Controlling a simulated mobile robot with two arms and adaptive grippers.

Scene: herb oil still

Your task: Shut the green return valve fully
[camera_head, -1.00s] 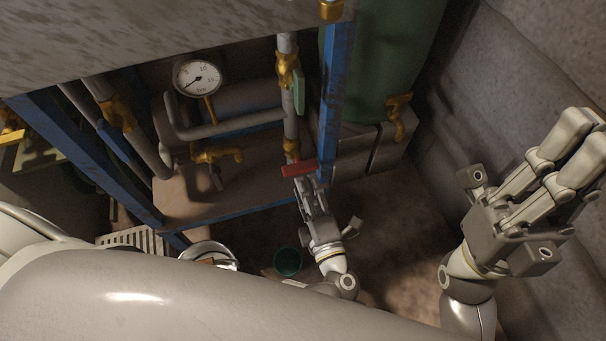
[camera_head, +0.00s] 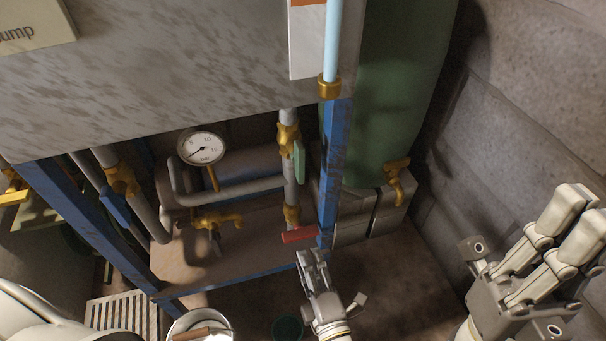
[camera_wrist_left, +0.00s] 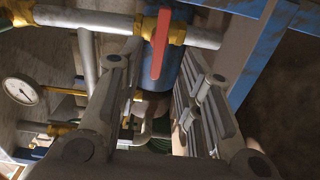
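The green valve handle (camera_head: 299,161) lies along the upright grey pipe, beside the upper brass valve body (camera_head: 288,138). A red valve handle (camera_head: 299,235) sits lower on the same pipe and points across it. My left gripper (camera_head: 312,254) is just below the red handle, well below the green one. In the left wrist view, its two fingers stand apart with nothing clearly held, and the red handle (camera_wrist_left: 161,44) shows beyond the gap. I cannot make out the green handle for certain there. My right gripper (camera_head: 586,216) is at the right, away from the valves; its opening is unclear.
A blue frame post (camera_head: 335,150) stands close right of the pipe. A pressure gauge (camera_head: 201,147) and another brass valve (camera_head: 215,219) are left. A green tank (camera_head: 395,95) with a brass tap (camera_head: 396,180) is behind right. A bucket (camera_head: 200,325) stands below.

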